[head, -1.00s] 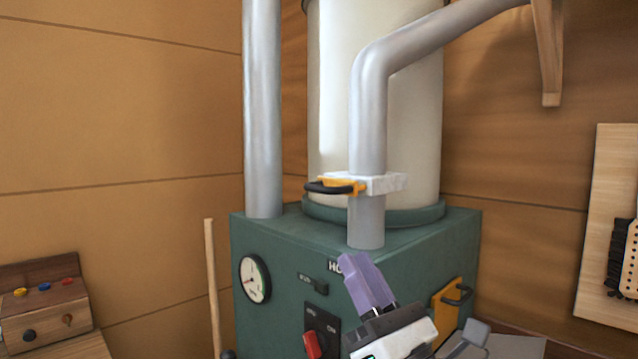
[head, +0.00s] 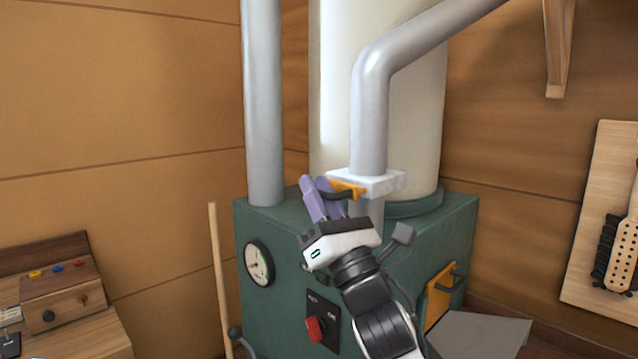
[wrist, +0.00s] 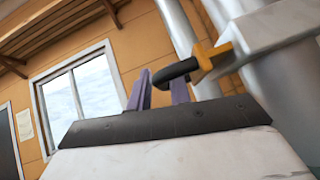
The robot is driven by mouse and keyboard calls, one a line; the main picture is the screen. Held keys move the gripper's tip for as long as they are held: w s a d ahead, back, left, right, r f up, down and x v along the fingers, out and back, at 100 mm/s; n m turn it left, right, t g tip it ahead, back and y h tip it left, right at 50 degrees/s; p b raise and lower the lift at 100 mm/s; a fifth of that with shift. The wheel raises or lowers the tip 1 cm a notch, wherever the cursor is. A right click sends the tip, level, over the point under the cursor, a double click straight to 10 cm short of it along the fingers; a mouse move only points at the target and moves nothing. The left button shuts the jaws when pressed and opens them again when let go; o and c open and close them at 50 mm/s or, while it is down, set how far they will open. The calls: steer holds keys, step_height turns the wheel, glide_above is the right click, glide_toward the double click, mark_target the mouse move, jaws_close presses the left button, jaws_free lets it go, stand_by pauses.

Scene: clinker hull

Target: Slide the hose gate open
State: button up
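The hose gate is a pale block (head: 380,183) around the lower part of the bent grey pipe, with an orange slide plate (head: 347,188) and a black handle (head: 335,194) on its left. The handle also shows in the wrist view (wrist: 174,71), joined to the orange plate (wrist: 212,62). My gripper (head: 314,183) is raised in front of the gate, its purple fingers at the handle. In the wrist view, the fingers (wrist: 159,85) stand apart with a gap between them. The handle's end is close to the fingertips; I cannot tell whether it touches them.
A straight pipe (head: 264,110) rises to the left. A wooden stick (head: 219,280) leans at the left, near a control box (head: 62,290).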

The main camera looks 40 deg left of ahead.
jaws_close()
steer(key=s+b, duration=0.2)
steer(key=s, duration=0.5)
steer(key=shift+s+a+b, duration=0.25)
steer(key=shift+a+b, duration=0.1)
steer(key=shift+b, duration=0.05)
jaws_free()
